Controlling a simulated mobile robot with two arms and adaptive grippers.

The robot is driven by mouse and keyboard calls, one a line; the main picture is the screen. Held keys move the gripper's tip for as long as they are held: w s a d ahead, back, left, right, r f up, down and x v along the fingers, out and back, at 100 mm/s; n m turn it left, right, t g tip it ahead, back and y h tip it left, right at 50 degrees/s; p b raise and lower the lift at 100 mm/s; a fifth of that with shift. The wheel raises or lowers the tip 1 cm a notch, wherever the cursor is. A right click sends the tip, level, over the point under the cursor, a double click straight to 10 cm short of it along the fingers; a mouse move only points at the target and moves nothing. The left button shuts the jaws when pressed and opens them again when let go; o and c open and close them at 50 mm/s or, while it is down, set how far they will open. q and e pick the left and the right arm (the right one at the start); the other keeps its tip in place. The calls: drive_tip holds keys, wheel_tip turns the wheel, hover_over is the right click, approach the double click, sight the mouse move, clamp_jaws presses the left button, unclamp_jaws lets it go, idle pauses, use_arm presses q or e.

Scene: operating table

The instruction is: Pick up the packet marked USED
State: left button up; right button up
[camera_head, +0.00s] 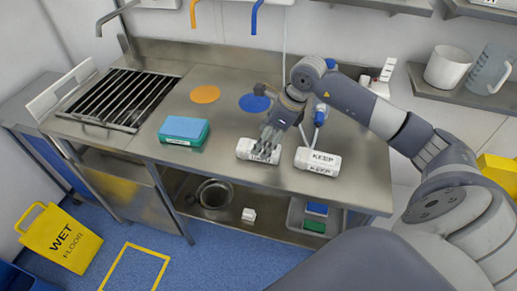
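A white packet (246,148) lies on the steel counter (240,97) near its front edge. Dark lettering shows on its front side, but it is too small and too covered to read. My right gripper (268,143) points down over this packet, with its fingers at or just above its right part. I cannot tell whether the fingers grip it. A second white packet (318,160), marked KEEP, lies to the right, a short gap away. My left gripper is not in view.
A teal and green box (184,130) stands left of the packets. Orange (205,94) and blue (255,103) discs lie behind. A slatted drainer (120,98) fills the counter's left end. A yellow wet floor sign (62,238) stands on the floor at left.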

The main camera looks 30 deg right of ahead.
sight(244, 146)
drive_tip(key=shift+w+a+f, duration=0.1)
drive_tip(key=shift+w+f, duration=0.1)
drive_tip(key=shift+f, duration=0.1)
drive_tip(key=p+x, duration=0.1)
drive_tip(key=x, duration=0.2)
drive_tip(key=shift+w+f+p, duration=0.25)
drive_tip(key=shift+w+p, duration=0.05)
drive_tip(key=shift+p, duration=0.1)
drive_tip(key=shift+w+f, duration=0.15)
drive_tip(key=shift+f, duration=0.3)
drive_tip(key=c, duration=1.2)
